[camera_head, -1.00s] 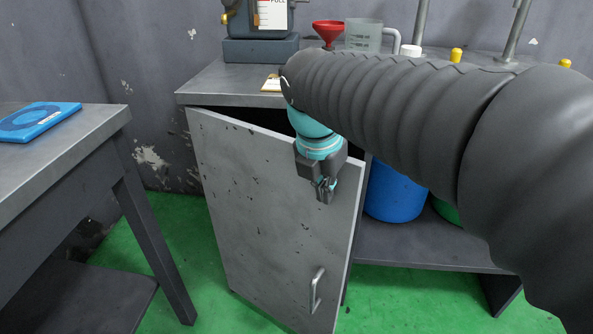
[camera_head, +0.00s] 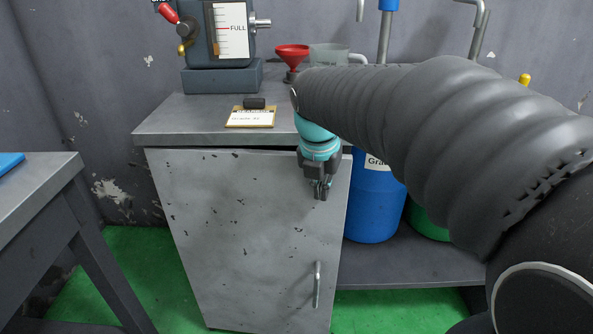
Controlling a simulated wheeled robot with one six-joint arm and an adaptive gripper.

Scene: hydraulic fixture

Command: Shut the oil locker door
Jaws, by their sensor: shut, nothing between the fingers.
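The oil locker door (camera_head: 240,235) is a worn grey panel on the cabinet under the bench. It stands almost flush with the cabinet front, with a thin dark gap along its top edge toward the right. Its vertical handle (camera_head: 317,285) is at the lower right. My gripper (camera_head: 320,194) points down at the door's upper right, shut and empty, in front of the panel or against it; I cannot tell whether it touches. My arm hides part of the bench behind it.
The benchtop (camera_head: 180,118) holds a gauge unit (camera_head: 222,45), a clipboard (camera_head: 251,117), a red funnel (camera_head: 292,55) and a clear jug (camera_head: 328,56). A blue drum (camera_head: 375,205) stands right of the locker. Another table (camera_head: 40,190) stands at left. Green floor (camera_head: 150,265) lies between.

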